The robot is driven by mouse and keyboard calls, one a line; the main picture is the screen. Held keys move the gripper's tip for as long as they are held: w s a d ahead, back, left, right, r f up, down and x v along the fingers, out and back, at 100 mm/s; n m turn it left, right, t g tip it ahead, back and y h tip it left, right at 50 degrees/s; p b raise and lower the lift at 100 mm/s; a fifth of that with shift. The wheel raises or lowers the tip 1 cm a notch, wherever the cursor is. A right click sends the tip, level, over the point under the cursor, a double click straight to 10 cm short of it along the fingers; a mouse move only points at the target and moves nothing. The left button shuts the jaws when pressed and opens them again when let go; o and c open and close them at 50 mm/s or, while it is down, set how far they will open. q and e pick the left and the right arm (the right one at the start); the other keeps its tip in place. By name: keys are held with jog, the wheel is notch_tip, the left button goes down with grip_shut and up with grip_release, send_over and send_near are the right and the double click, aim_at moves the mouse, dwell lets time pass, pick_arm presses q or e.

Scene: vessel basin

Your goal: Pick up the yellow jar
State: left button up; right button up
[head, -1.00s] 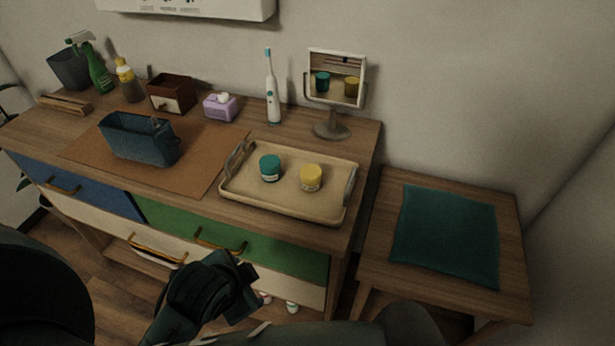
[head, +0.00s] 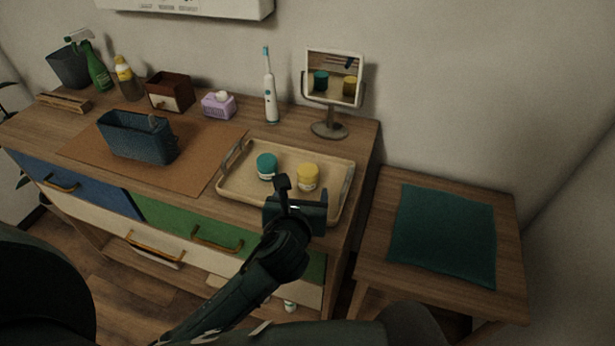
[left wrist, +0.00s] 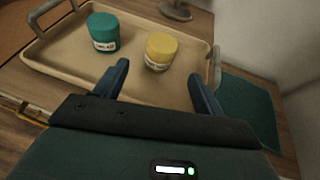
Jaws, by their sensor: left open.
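The yellow jar (head: 307,177) stands upright in the right part of a beige tray (head: 236,190) on the dresser top. It also shows in the left wrist view (left wrist: 160,50), ahead of the fingertips and roughly between them. A teal jar (head: 266,166) stands to its left in the same tray; it also shows in the left wrist view (left wrist: 104,32). My left gripper (head: 299,192) is over the tray's front edge, just in front of the yellow jar. In the left wrist view its two fingers (left wrist: 158,80) are spread apart with nothing between them. My right gripper does not show.
A mirror on a stand (head: 331,90) and a toothbrush (head: 270,85) stand behind the tray. A dark blue basket (head: 137,138) is on the left mat. A side table with a teal cloth (head: 443,235) is at the right. The tray has raised handles (left wrist: 217,62).

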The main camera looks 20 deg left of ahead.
aim_at(308, 171)
pick_arm(q)
jog(key=x, duration=0.5)
jog(key=shift+w+f, duration=0.1)
jog(key=shift+w, duration=0.1)
jog(key=shift+r+b+x, duration=0.15)
jog(key=shift+x, duration=1.2)
jog(key=shift+r+b+x, duration=0.1)
jog(key=shift+b+x, duration=0.05)
jog(key=shift+x, duration=1.25)
jog(key=shift+w, duration=0.1)
jog(key=c, duration=1.1)
jog(key=shift+r, duration=0.15)
